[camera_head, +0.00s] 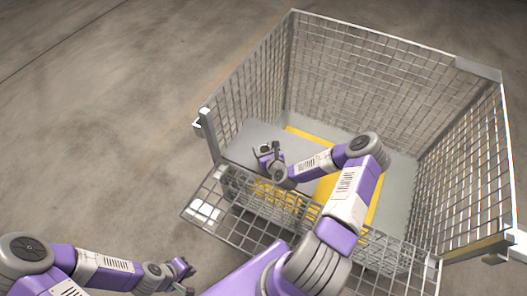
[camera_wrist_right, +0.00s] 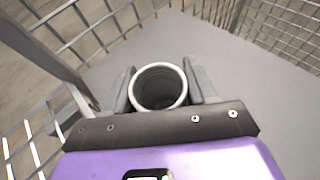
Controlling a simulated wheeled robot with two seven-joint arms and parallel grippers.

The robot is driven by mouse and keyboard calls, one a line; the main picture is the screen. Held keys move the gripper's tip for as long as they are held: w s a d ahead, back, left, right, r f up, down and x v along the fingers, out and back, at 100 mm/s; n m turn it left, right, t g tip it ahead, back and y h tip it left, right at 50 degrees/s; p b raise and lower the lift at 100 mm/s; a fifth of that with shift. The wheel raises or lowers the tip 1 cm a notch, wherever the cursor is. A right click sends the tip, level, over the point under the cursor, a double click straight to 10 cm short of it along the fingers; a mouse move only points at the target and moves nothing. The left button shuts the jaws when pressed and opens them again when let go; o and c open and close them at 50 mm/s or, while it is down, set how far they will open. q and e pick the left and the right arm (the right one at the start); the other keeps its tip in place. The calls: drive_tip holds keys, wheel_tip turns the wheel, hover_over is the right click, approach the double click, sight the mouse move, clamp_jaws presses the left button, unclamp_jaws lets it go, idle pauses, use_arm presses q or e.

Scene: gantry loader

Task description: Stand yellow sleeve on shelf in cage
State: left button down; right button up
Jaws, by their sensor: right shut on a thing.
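My right gripper (camera_wrist_right: 162,88) is shut on a hollow round sleeve (camera_wrist_right: 160,70) inside the cage. In the right wrist view the sleeve looks pale grey rather than yellow, with its open end facing the camera and a finger on each side. The grey shelf (camera_wrist_right: 240,75) lies beyond it; whether the sleeve touches the shelf cannot be told. In the head view my right gripper (camera_head: 270,157) is over the left part of the shelf (camera_head: 256,136), and the sleeve is hard to make out. My left gripper (camera_head: 190,279) looks open and empty, outside the cage at lower left.
The wire mesh cage (camera_head: 375,75) has tall walls at the back and sides. Its front mesh panel (camera_head: 250,225) is low, and my right arm reaches in over it. Bare concrete floor (camera_head: 110,130) lies left.

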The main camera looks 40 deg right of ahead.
drive_tip(key=shift+f, duration=0.15)
drive_tip(key=o, duration=1.3)
drive_tip(key=shift+o, duration=0.2)
drive_tip(key=shift+r, duration=0.2)
drive_tip(key=p+v, duration=0.3)
drive_tip(key=v, duration=0.9)
